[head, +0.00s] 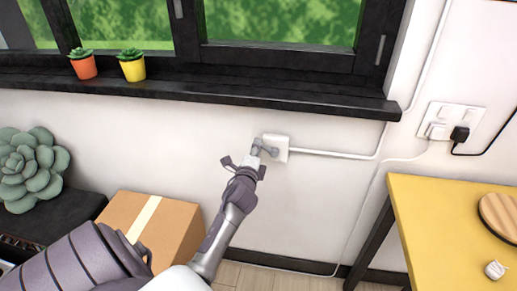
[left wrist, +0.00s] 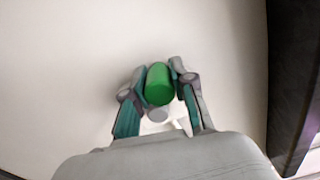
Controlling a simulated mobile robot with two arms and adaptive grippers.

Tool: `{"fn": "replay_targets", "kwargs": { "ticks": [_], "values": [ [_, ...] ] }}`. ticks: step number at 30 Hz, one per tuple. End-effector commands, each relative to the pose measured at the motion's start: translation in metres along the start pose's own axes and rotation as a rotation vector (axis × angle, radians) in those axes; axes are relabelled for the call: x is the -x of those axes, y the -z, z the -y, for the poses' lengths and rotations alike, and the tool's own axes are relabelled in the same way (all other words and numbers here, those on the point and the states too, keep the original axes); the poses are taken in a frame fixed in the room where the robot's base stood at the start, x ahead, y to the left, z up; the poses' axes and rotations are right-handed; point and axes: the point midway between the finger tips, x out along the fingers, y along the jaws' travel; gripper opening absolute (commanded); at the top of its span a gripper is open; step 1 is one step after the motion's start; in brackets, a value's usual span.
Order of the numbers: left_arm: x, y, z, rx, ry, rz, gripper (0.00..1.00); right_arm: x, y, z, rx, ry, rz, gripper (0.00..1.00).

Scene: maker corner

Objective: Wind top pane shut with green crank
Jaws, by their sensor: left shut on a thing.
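In the left wrist view, the green crank handle (left wrist: 159,84) stands between the two fingers of my left gripper (left wrist: 158,92), which is shut on it. In the head view, my left gripper (head: 250,160) is at the wall below the window sill, beside a small white wall box (head: 276,148). A grey crank arm (head: 265,149) shows at the box's left side; the gripper hides the green handle there. The black-framed window (head: 280,58) shows only its lower part at the top of the head view. I cannot tell how the top pane stands.
Orange (head: 83,66) and yellow (head: 133,68) plant pots stand on the black sill (head: 200,94). A cardboard box (head: 178,222) and a large succulent (head: 30,170) are at lower left. A yellow table (head: 430,230) is at right, below a socket panel (head: 452,120).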

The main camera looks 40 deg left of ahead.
Motion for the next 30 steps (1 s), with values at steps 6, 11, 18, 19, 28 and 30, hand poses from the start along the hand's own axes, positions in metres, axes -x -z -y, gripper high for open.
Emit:
{"fn": "replay_targets", "kwargs": {
  "ticks": [6, 11, 18, 19, 28, 30],
  "values": [
    [0.0004, -0.0016, -0.0082, 0.078, -0.006, 0.002, 0.00, -0.0040, -0.0004, 0.0000, 0.000, 0.000, 0.000, 0.52],
    [0.0005, -0.0018, -0.0096, 0.104, -0.007, 0.002, 0.00, -0.0047, -0.0005, 0.0001, 0.000, 0.000, 0.000, 0.52],
    [0.0006, -0.0019, -0.0100, 0.109, -0.007, 0.002, 0.00, -0.0047, -0.0005, 0.0002, 0.000, 0.000, 0.000, 0.52],
    [0.0006, -0.0018, -0.0100, 0.109, -0.007, 0.002, 0.00, -0.0047, -0.0005, 0.0002, 0.000, 0.000, 0.000, 0.52],
    [0.0005, -0.0018, -0.0095, 0.108, -0.006, 0.002, 0.49, -0.0047, -0.0004, 0.0009, -0.001, 0.001, 0.000, 0.52],
    [0.0004, -0.0018, -0.0090, 0.108, -0.005, 0.001, 0.52, -0.0047, -0.0003, 0.0014, -0.001, 0.002, 0.000, 0.52]
  ]
}}
